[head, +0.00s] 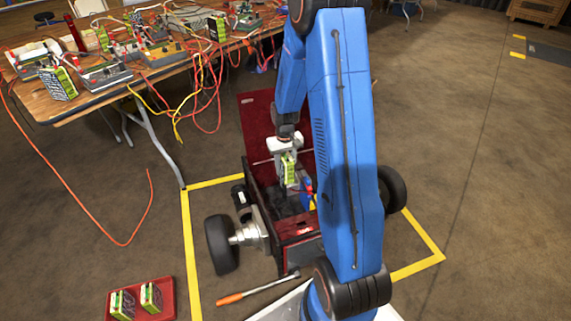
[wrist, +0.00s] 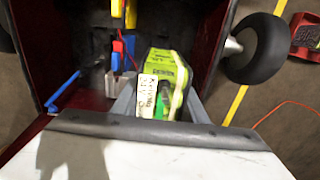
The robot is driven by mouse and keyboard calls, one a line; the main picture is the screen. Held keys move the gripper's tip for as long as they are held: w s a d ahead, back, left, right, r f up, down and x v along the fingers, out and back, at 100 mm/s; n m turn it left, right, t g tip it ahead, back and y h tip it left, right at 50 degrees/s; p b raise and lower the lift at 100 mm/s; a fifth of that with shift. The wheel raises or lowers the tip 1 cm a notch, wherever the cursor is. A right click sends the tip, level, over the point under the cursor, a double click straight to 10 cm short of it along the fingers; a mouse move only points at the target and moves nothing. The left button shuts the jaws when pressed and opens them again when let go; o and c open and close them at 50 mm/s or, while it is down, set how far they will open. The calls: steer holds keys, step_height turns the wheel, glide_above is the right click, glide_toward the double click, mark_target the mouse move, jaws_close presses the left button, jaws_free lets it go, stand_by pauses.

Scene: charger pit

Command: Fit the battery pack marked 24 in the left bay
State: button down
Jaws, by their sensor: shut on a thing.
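My gripper (head: 288,176) is shut on a green battery pack (head: 289,168) above the open dark red vehicle body (head: 297,228). In the wrist view the pack (wrist: 166,72) sits between the two grey fingers. The left bay is not clearly visible in the dark interior (wrist: 75,30). Red, blue and yellow connectors (wrist: 121,45) show inside, left of the pack in the wrist view.
The raised red lid (head: 262,125) stands behind the body. Wheels (head: 221,244) stick out at the sides. A red tray (head: 166,312) with two packs and an orange-handled tool (head: 232,298) lie on the floor. A cluttered table (head: 110,98) with hanging cables stands at the back left.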

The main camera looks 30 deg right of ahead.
steer(key=shift+f, duration=10.4)
steer(key=shift+s, duration=0.15)
steer(key=shift+f, duration=1.4)
steer(key=c, duration=1)
jaws_free()
steer(key=r, duration=1.7)
steer(key=shift+w+r, duration=0.15)
steer(key=shift+w, duration=0.15)
